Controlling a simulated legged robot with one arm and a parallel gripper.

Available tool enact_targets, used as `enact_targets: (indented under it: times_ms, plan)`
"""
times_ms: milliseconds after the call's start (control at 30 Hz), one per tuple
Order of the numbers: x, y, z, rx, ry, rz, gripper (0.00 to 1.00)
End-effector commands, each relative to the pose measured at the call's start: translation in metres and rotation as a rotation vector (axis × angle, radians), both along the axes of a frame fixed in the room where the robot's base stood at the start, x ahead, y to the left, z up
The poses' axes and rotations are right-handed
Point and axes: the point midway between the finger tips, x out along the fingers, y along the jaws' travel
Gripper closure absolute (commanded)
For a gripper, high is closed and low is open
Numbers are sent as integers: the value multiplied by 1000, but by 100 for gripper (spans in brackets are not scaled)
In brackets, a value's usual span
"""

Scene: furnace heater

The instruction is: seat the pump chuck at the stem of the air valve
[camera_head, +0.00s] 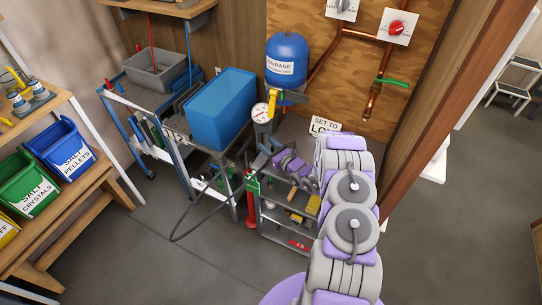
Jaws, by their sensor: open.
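The blue tank (287,60) with a white label hangs on the wooden wall panel. Below it are a round white gauge (261,113) and a yellow lever (272,102). The air valve stem is too small to make out. A red pump (251,207) with a green top stands on the floor beside the grey shelf cart. A dark hose (173,232) loops left from near the pump and rises towards the gauge area; I cannot make out its chuck. My gripper (270,152) is open, below the gauge; whether anything lies between its fingers is not clear.
The grey shelf cart (286,222) holds tools below my gripper. Left of it, a blue bin (222,108) and a grey tub (156,68) sit on carts. A "SET TO" sign (325,127) and copper pipes (372,100) are close to my arm. Floor at front left is clear.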

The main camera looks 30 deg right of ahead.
Motion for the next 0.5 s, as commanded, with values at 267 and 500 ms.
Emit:
enact_targets:
  times_ms: [267, 500]
  plan:
    - [0, 0, 0, -1, 1, -1, 68]
    - [0, 3, 1, -5, 0, -1, 91]
